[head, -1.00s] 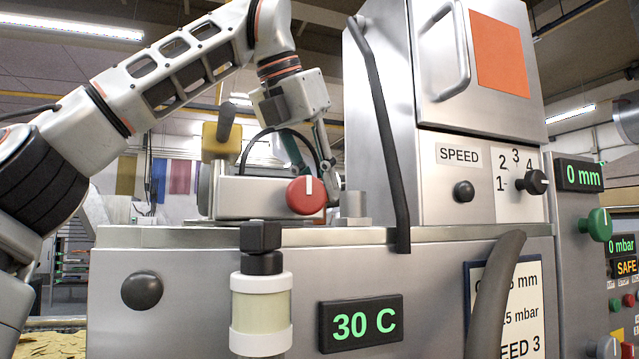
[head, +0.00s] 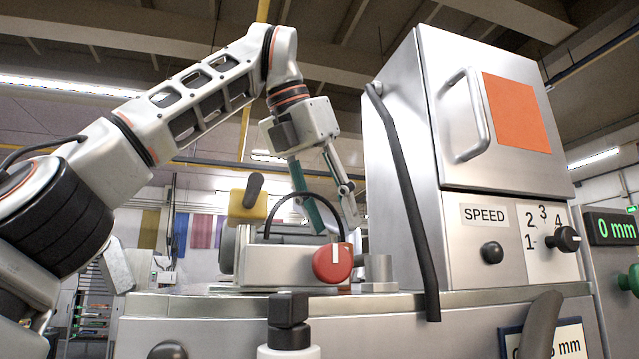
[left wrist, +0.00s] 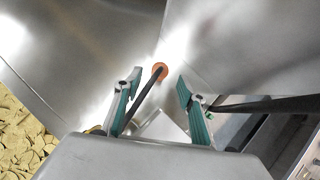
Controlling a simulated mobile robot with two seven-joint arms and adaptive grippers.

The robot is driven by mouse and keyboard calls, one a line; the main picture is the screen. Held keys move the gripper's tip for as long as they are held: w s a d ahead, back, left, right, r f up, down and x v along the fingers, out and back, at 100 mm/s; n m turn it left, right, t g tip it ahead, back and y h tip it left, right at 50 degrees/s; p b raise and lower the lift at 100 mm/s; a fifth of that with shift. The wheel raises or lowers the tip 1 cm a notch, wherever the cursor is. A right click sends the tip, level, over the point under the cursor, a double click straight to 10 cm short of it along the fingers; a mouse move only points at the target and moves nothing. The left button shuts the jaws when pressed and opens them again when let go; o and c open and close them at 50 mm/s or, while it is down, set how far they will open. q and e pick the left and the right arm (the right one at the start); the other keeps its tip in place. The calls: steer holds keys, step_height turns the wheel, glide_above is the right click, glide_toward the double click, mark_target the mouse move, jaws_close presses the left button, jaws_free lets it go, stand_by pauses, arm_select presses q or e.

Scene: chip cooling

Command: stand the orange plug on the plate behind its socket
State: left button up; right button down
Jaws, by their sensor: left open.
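The orange plug (left wrist: 160,70) shows in the left wrist view as a small orange disc on bright metal, with a black cable rising from it. My left gripper (left wrist: 159,79) is open, its teal-lined fingers on either side of the plug and cable in that view, touching neither. In the head view this gripper (head: 335,222) points down above the machine top, behind the red knob (head: 333,264). The cable (head: 300,194) arcs there beside the fingers. The plug is hidden in the head view. I cannot tell the socket, or whether the plug sits in it. My right gripper is not in view.
A tall steel cabinet (head: 402,150) with a dark bent bar (head: 405,200) stands close right of the gripper. A short metal cylinder (head: 379,272) stands beside the red knob. A yellow block with a dark lever (head: 248,203) is to the left. Chips (left wrist: 22,135) lie at lower left in the wrist view.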

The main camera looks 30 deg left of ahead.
arm_select(q)
steer(key=v, duration=0.6)
stand_by(0.3)
